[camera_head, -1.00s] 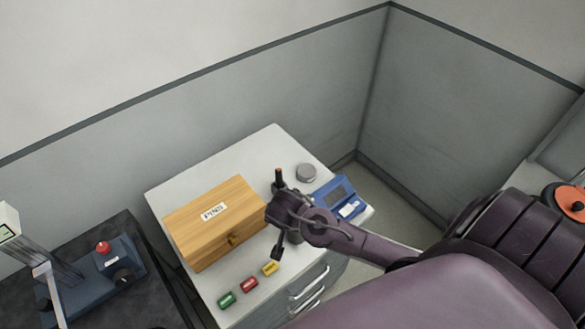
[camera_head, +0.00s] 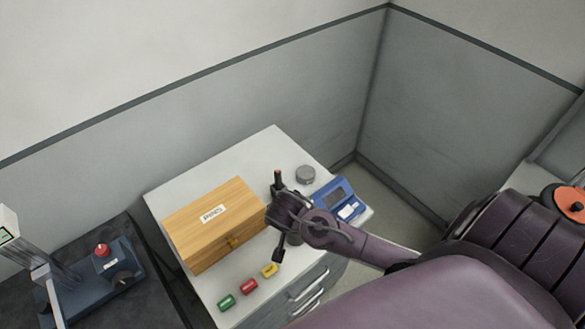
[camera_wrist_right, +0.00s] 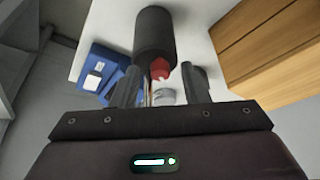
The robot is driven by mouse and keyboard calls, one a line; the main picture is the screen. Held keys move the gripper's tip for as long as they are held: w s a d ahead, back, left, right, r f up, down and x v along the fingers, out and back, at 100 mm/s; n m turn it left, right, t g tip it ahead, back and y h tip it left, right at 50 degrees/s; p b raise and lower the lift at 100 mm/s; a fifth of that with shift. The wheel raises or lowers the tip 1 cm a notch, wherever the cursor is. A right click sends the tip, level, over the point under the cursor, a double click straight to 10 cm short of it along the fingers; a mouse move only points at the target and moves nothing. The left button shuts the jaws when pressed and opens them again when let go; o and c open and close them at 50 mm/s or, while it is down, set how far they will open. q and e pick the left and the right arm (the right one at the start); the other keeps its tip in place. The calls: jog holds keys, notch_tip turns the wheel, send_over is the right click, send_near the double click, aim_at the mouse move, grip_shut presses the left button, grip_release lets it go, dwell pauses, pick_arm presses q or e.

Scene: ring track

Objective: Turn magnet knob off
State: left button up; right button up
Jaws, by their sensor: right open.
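A dark blue-grey device (camera_head: 90,278) stands on the dark table at the left of the head view. It carries a round black knob (camera_head: 123,279) with a small pale label beside it, and a red button (camera_head: 102,250) on top. The knob's setting is too small to read. My right gripper (camera_head: 279,214) is over the white cabinet, well to the right of the knob. In the right wrist view its fingers (camera_wrist_right: 160,88) are apart, with a black cylinder (camera_wrist_right: 155,38) with a red end showing between and beyond them. I cannot tell what supports that cylinder. My left gripper is not in view.
The white cabinet (camera_head: 160,193) holds a labelled wooden box (camera_head: 212,235), green (camera_head: 226,302), red (camera_head: 249,286) and yellow (camera_head: 270,270) small items, a grey round piece (camera_head: 306,174) and a blue device (camera_head: 333,194). Grey partition walls stand behind. A gap separates cabinet and dark table.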

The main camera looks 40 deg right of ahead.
jog(key=b+v, duration=0.2)
jog(key=v, duration=0.5)
jog(key=shift+a+r, duration=0.15)
jog(key=shift+r, duration=0.2)
